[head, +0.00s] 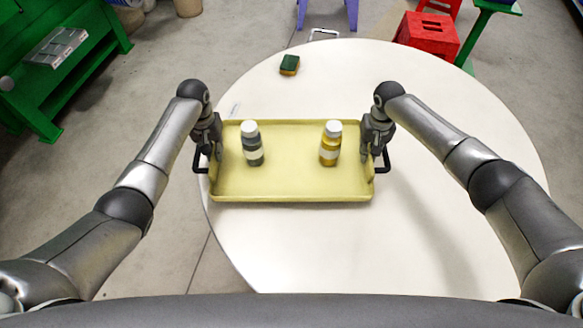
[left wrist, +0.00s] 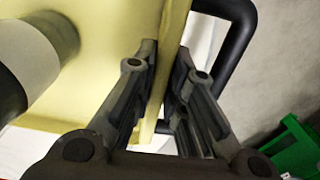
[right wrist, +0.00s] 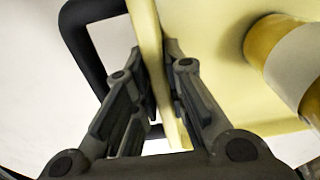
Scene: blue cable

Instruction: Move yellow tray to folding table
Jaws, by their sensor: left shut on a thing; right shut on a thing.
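The yellow tray (head: 290,182) is level over the left part of the round white table (head: 450,200); I cannot tell if it touches the top. A dark grey bottle (head: 252,145) and a yellow bottle (head: 330,145), both white-capped, stand upright in it. My left gripper (head: 212,152) is shut on the tray's left wall by a black handle (head: 200,168). The left wrist view shows its fingers (left wrist: 160,95) either side of the wall. My right gripper (head: 373,150) is shut on the right wall by the other handle (head: 384,165), fingers (right wrist: 160,90) either side in the right wrist view.
A green and yellow sponge (head: 289,66) lies on the table's far side. The tabletop is clear right of the tray. A green bench (head: 60,60) stands far left, a red box stool (head: 428,34) far right, and a purple stool (head: 328,12) behind.

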